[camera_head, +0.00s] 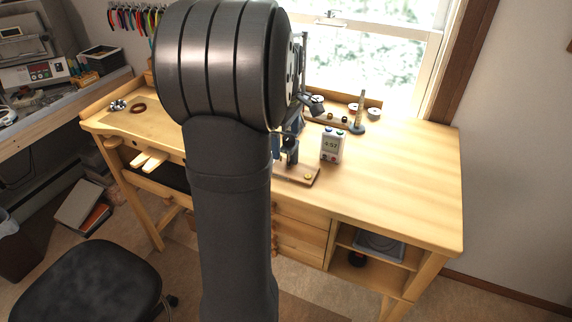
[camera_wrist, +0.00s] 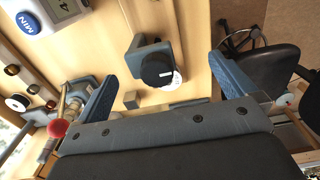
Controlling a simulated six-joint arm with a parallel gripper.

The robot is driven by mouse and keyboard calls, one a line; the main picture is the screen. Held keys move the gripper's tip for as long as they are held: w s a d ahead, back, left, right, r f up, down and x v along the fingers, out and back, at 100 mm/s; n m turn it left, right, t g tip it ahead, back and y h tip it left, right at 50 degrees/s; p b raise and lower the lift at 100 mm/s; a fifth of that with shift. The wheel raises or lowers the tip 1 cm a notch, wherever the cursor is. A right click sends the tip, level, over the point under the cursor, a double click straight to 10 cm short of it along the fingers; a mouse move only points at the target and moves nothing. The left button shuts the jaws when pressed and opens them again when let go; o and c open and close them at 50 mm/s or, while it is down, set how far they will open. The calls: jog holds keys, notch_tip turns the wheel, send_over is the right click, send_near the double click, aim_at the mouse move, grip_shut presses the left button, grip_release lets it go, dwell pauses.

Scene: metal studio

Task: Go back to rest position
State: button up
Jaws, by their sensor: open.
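In the wrist view my gripper (camera_wrist: 165,70) has its two blue fingers wide apart, with nothing held between them. Beyond the gap is a blue-grey bracket (camera_wrist: 138,50) with a black round part (camera_wrist: 157,70) on a wooden board. I cannot tell whether the fingers are clear of it in depth. In the head view my large dark arm fills the left middle and hides most of the gripper. Small blue parts show at its right edge, above the bench; I cannot tell which are fingers.
The wooden workbench (camera_head: 400,185) is clear on its right side. A white digital timer (camera_head: 332,145) stands close to the right of the arm. A wooden board (camera_head: 300,174) lies in front of it. An upright tool stand (camera_head: 358,115) is behind. A black chair (camera_head: 90,285) stands front left.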

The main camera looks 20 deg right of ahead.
dwell(0.3)
notch_tip(320, 180, up, 10)
dwell(0.5)
jog(key=shift+c, duration=1.1)
jog(key=s+d+f, duration=0.1)
jog(key=s, duration=0.1)
jog(key=s+d+f, duration=0.1)
jog(key=s, duration=0.1)
jog(key=s+d+f, duration=0.1)
jog(key=s+d, duration=0.1)
jog(key=shift+d+f, duration=0.1)
jog(key=shift+f, duration=0.2)
grip_shut()
